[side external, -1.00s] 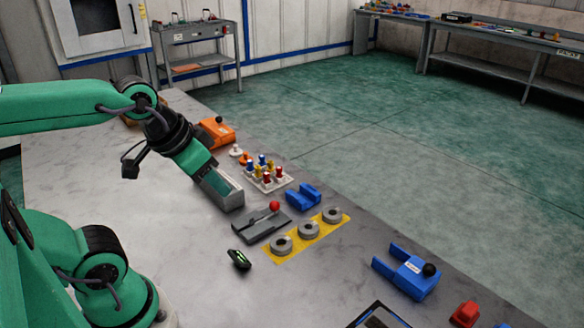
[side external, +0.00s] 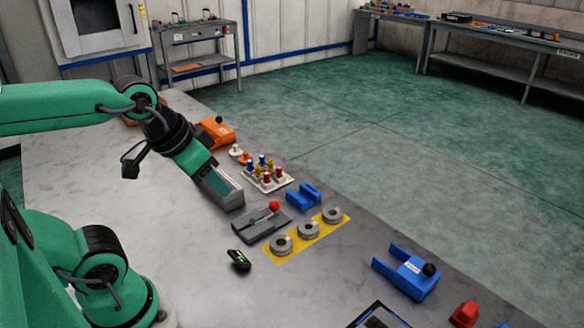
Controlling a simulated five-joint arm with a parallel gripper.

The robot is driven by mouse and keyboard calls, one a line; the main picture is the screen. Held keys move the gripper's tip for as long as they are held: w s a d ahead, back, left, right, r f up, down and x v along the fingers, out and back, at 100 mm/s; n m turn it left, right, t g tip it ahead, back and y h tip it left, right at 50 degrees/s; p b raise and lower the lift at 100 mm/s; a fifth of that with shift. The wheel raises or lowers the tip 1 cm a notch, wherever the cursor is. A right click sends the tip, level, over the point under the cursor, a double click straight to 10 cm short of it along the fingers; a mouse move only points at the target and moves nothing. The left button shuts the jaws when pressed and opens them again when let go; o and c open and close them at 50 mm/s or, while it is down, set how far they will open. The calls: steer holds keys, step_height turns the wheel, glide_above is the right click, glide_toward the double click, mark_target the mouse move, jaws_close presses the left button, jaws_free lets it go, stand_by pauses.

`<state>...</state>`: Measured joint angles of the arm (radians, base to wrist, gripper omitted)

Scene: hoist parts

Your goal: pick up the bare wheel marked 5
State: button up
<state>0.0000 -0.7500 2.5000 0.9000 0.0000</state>
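Three grey wheels lie in a row on a yellow strip (side external: 295,250) on the table: a near one (side external: 281,245), a middle one (side external: 308,230) and a far one (side external: 332,215). Their markings are too small to read, so I cannot tell which is marked 5. My gripper (side external: 228,197) is to the left of the wheels, beyond the grey plate with the red knob, and apart from them. Its fingers are seen from the side, and I cannot tell whether they are open or shut. No wheel shows in it.
Close by are a grey plate with a red knob (side external: 262,224), a blue block (side external: 303,196), a white rack of colored pegs (side external: 268,178) and a small black device (side external: 239,260). A blue fork part (side external: 408,274) lies right. An orange part (side external: 217,133) lies behind. The table's front middle is clear.

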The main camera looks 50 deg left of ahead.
steer(key=shift+o, duration=0.2)
steer(key=o, duration=0.8)
steer(key=shift+w, duration=0.1)
